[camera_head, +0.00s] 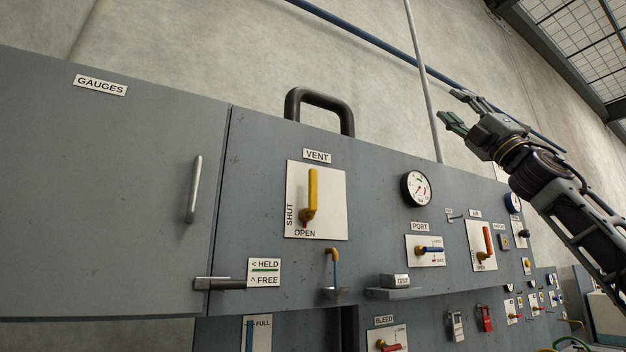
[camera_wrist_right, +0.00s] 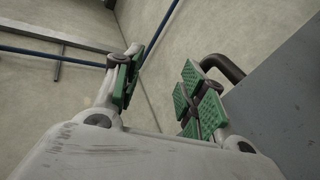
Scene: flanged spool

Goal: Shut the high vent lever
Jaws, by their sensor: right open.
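The yellow vent lever (camera_head: 313,190) stands upright on a white plate (camera_head: 335,218) under the VENT label (camera_head: 317,156). The plate reads SHUT along its left edge and OPEN along its bottom edge. My right gripper (camera_head: 453,108) is raised at the upper right, in front of the wall in the head view. It is open and empty, well apart from the lever. In the wrist view its green-padded fingers (camera_wrist_right: 160,78) are spread with nothing between them. The lever does not show in the wrist view. My left gripper is not in view.
A black loop handle (camera_head: 320,98) rises from the cabinet top above the lever, left of my right gripper. A gauge (camera_head: 416,188), the PORT lever (camera_head: 430,249) and the orange AIR lever (camera_head: 488,240) are to the right.

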